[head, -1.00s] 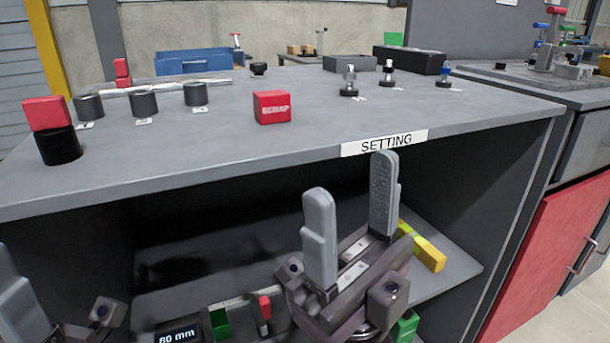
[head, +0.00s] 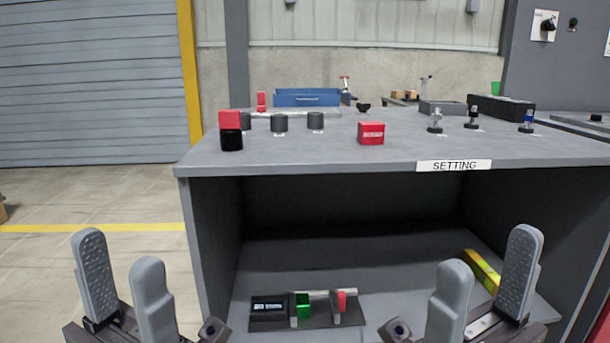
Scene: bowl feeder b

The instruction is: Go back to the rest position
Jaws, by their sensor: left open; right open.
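My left gripper (head: 124,285) is at the lower left of the head view, in front of the floor to the left of the bench. Its two grey fingers stand apart and nothing is between them. My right gripper (head: 486,285) is at the lower right, in front of the bench's open shelf space. Its fingers are also apart and empty. The lower parts of both grippers are cut off by the bottom edge of the view.
A digital gauge device (head: 272,306) and a yellow bar (head: 482,270) lie on the shelf (head: 390,265). Open floor (head: 90,200) lies left.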

